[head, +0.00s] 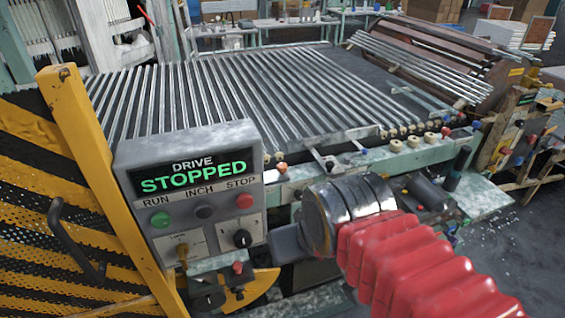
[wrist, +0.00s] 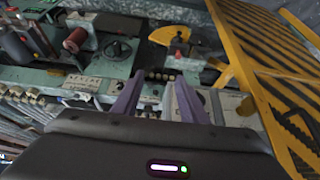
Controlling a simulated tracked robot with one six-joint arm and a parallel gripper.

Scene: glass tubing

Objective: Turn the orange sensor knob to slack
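A small orange-red knob (head: 281,168) sits on the machine's front rail, just right of the drive box. I cannot tell for sure that it is the sensor knob, and its setting is too small to read. My gripper shows in the head view as a dark grey block (head: 290,243) right of the drive box, with its fingers not clear there. In the wrist view my gripper (wrist: 160,82) has two purple-grey fingers apart with nothing between them. Past the fingertips is the green machine front, with a black dial (wrist: 118,49) to their upper left.
The drive box (head: 190,190) reads STOPPED and has green, dark and red buttons. A yellow-black guard (head: 75,130) stands at left; it shows at right in the wrist view (wrist: 265,75). Glass tubes (head: 240,90) lie across the bed behind. Open floor (head: 510,255) lies at right.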

